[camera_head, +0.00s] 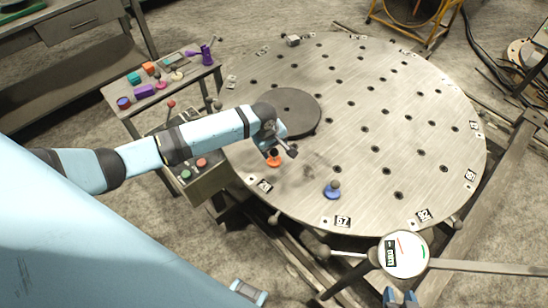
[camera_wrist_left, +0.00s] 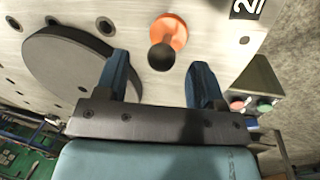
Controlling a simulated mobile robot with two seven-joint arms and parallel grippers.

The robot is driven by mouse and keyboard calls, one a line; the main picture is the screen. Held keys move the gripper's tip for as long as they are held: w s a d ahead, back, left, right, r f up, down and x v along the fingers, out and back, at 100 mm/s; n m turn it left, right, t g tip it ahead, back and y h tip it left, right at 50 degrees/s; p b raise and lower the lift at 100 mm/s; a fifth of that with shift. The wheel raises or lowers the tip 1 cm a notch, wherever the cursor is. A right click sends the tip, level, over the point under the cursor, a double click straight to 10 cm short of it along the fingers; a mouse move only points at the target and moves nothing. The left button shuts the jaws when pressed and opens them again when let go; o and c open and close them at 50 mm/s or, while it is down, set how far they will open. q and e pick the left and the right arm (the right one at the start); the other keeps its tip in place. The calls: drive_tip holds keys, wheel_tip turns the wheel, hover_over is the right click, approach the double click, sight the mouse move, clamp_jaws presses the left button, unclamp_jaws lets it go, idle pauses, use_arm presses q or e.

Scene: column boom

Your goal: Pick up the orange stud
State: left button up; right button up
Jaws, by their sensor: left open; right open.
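The orange stud (camera_head: 273,161) stands on the round metal table (camera_head: 400,130) near its left front edge. In the left wrist view the stud (camera_wrist_left: 172,29) shows an orange disc base and a dark round knob. My left gripper (camera_head: 285,150) is over the stud and partly hides it in the head view. In the left wrist view my left gripper (camera_wrist_left: 160,72) is open, with the knob seen between its blue fingers and nothing held. I cannot tell the exact height above it. My right gripper (camera_head: 400,297) shows only as blue fingers at the bottom edge, open.
A dark disc (camera_head: 290,108) lies on the table beside my left gripper. A blue stud (camera_head: 333,190) stands to the right, near the front edge. A white dial (camera_head: 403,254) is in front. A side bench (camera_head: 185,72) at left holds several coloured parts.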

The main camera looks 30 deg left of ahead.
sight(274, 150)
use_arm(q)
drive_tip(key=f, duration=0.3)
drive_tip(key=shift+w+d+f, duration=0.1)
drive_tip(key=shift+w+f, duration=0.15)
drive_tip(key=shift+f, duration=0.05)
drive_tip(key=c, duration=1)
drive_tip(key=shift+r, duration=0.1)
wheel_tip(274, 150, up, 20)
drive_tip(key=shift+f, duration=0.1)
